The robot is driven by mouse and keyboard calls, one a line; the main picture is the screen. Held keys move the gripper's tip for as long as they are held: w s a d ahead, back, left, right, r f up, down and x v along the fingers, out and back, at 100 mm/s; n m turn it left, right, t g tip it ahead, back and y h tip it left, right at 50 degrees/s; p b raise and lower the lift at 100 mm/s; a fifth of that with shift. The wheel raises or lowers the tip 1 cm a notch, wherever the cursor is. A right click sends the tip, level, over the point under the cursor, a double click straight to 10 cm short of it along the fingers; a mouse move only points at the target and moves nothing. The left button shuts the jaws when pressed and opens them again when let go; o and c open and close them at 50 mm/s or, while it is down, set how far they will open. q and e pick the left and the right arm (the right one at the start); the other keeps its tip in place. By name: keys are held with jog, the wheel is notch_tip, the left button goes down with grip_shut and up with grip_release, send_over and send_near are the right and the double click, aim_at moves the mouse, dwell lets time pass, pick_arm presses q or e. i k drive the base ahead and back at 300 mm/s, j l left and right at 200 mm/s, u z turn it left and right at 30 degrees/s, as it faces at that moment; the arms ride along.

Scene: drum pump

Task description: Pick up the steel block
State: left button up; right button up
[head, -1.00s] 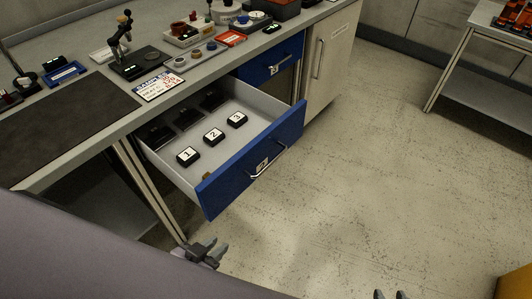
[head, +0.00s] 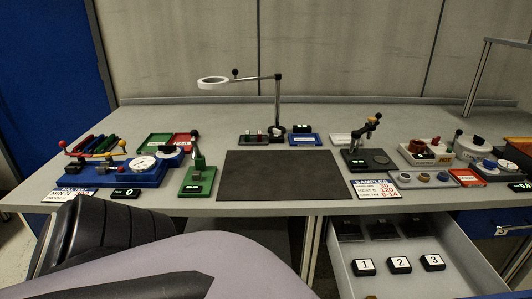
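I cannot make out with certainty which thing is the steel block. The open drawer (head: 341,262) at the lower right holds three small black blocks: one marked 1 (head: 364,267), one marked 2 (head: 399,265) and one marked 3 (head: 432,263). Several dark items lie further back in the drawer, too dim to identify. Neither of my grippers shows in the head view now. A large part of my own arm fills the lower left and hides the front of the bench there.
A dark mat (head: 284,176) lies mid-bench under a ring lamp (head: 213,80). A blue device with a dial (head: 125,173) and a green press (head: 198,180) stand left. A small dark stand (head: 366,158), a samples card (head: 375,188) and a white tray (head: 425,152) stand right.

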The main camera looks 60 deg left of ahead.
aim_at(196, 175)
jog(key=u, duration=1.85)
